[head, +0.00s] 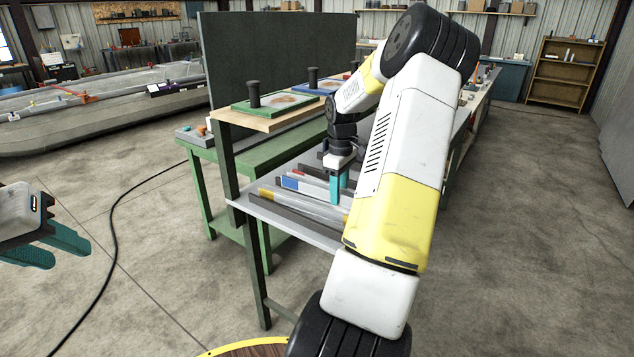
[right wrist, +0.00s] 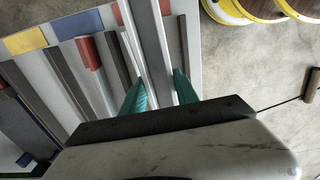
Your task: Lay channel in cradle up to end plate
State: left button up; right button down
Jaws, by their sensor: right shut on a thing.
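My right gripper (head: 339,188) reaches down to the shelf of the stand in the head view. In the right wrist view its teal fingers (right wrist: 159,92) stand on either side of a long light-grey channel (right wrist: 150,45), shut on it. The channel runs lengthwise away from the fingers, over or among other strips on the shelf; I cannot tell whether it touches the shelf. I cannot make out which part is the cradle or the end plate. My left gripper (head: 52,248) is open and empty above the floor at the far left.
The grey shelf (head: 285,226) holds several dark and light strips, some with yellow (right wrist: 24,40), blue (right wrist: 77,25) and red (right wrist: 88,52) ends. A tall dark panel (head: 280,60) stands behind. A cable (head: 113,230) crosses the floor.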

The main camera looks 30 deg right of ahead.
jog(key=s+a+f+m, duration=0.1)
jog(key=a+f+m, duration=0.2)
jog(key=a, duration=1.1)
jog(key=s+a+f+m, duration=0.1)
jog(key=a+f+m, duration=0.2)
jog(key=a, duration=1)
notch_tip(320, 180, down, 2)
jog(key=shift+a+f, duration=0.1)
jog(key=shift+a, duration=0.3)
jog(key=shift+s, duration=0.1)
